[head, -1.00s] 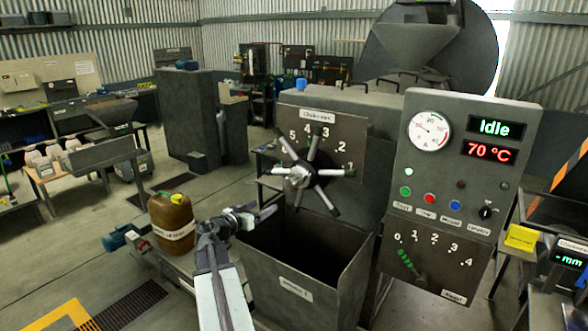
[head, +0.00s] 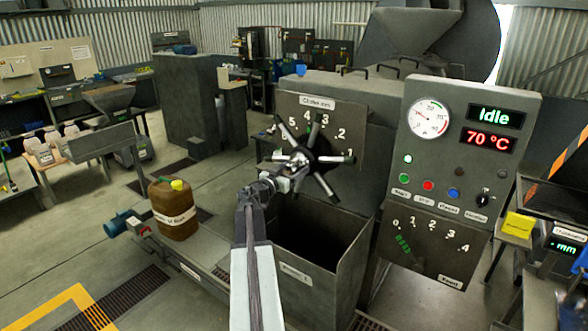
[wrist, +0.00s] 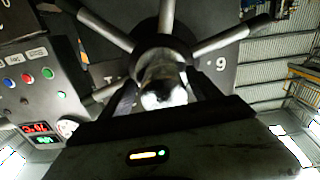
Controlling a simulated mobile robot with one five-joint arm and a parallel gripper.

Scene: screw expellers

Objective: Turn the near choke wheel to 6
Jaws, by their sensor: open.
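The near choke wheel (head: 333,160) has several silver spokes with dark grips and stands on a grey panel (head: 346,112) labelled in mm. Numbers 5, 4, 3, 2 and 1 show around it; a small green mark shows near the 4. My gripper (head: 284,184) is at the wheel's hub, just in front of it. In the wrist view the bright hub end (wrist: 163,92) lies between the open dark jaws (wrist: 165,104), with spokes fanning out behind. Whether a jaw touches the hub cannot be told. An upside-down 6, reading like a 9, shows beside a spoke there.
An open grey bin (head: 318,285) stands below the wheel. The control panel (head: 450,175) to the right reads Idle and 70 °C, with a feed scale (head: 430,245) below. A brown jug (head: 172,210) stands at the left.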

